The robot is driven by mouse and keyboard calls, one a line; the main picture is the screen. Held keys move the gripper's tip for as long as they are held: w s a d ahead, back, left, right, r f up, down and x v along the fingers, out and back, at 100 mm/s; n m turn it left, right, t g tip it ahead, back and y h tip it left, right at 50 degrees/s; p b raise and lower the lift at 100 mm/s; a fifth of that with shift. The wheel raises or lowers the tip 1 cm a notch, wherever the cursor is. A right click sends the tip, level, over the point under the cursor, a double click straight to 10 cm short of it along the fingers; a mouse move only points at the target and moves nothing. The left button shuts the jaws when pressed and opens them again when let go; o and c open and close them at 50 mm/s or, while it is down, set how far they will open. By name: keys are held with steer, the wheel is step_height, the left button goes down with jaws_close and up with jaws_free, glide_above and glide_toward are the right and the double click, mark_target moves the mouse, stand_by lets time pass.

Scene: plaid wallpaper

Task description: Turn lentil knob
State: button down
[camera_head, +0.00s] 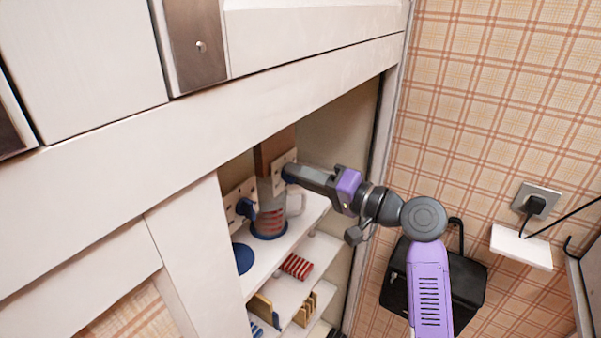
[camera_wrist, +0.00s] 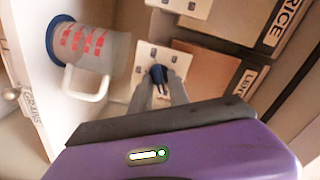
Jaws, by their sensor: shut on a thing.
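The lentil knob (camera_wrist: 158,74) is dark blue and sits on a white plate (camera_wrist: 143,58) at the end of a brown dispenser (camera_wrist: 215,72). A partly cut-off label starting "LEN" (camera_wrist: 247,84) is on that dispenser. My gripper (camera_wrist: 162,88) is shut on the knob, with a finger on each side of it. In the head view my gripper (camera_head: 290,173) reaches into the cupboard from the right, at the plate (camera_head: 280,162); its fingers largely hide the knob there.
A clear measuring cup (camera_head: 271,221) with red marks and a white handle stands close by on the shelf. Another blue knob (camera_head: 245,208) is to its left. A dispenser labelled RICE (camera_wrist: 268,38) is beside the lentil one. The cupboard frame (camera_head: 195,105) and right wall enclose the opening.

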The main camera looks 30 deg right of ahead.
steer(key=shift+d, duration=0.1)
steer(key=c, duration=1.5)
jaws_free()
steer(key=b+v, duration=0.2)
steer(key=v, duration=0.5)
steer(key=shift+s+d, duration=0.15)
steer(key=shift+s, duration=0.2)
